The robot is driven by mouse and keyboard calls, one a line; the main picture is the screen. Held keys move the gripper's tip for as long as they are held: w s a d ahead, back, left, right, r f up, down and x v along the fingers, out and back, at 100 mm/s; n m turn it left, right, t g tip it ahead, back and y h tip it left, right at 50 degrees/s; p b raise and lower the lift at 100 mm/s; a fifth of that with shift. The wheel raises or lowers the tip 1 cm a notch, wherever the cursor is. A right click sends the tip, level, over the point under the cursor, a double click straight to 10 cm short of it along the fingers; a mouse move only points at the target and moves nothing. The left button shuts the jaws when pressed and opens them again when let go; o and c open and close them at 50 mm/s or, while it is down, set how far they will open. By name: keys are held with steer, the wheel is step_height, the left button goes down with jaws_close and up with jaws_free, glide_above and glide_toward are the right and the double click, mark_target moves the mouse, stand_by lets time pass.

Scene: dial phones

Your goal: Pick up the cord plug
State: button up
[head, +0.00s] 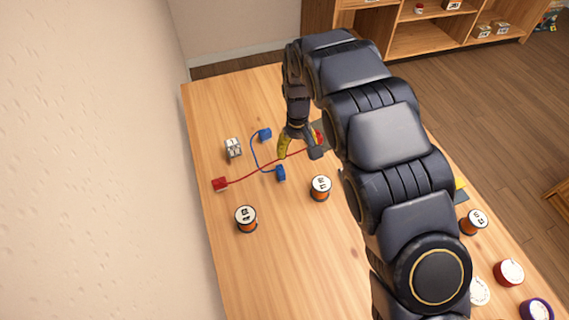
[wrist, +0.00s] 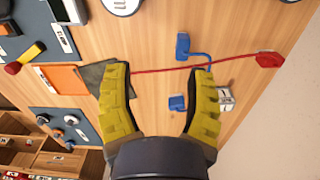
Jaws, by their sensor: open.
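A red cord with a red plug (head: 220,184) at its left end crosses the table; that plug also shows at the right in the wrist view (wrist: 270,60). The cord's other end, by a red piece (head: 319,137), is partly hidden by my arm. A blue cord has a far blue plug (head: 265,134) and a near blue plug (head: 280,173); blue plugs also show in the wrist view, upper (wrist: 183,45) and lower (wrist: 177,103). My gripper (head: 300,151) is open and empty over the table, with the red cord crossing between its yellow fingers (wrist: 158,72).
A grey-white block (head: 233,148) stands left of the blue cord. Labelled spools stand nearby, one at left (head: 246,219) and one at centre (head: 320,188). More round items lie at the near right. A wall borders the table's left side. The table's front left is clear.

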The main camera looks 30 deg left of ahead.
mark_target(281, 169)
steer(key=shift+n, duration=0.4)
steer(key=a+f, duration=0.3)
steer(key=a, duration=0.1)
steer(key=shift+s+f, duration=0.4)
step_height(281, 169, down, 8)
steer(key=shift+r, duration=0.2)
jaws_close()
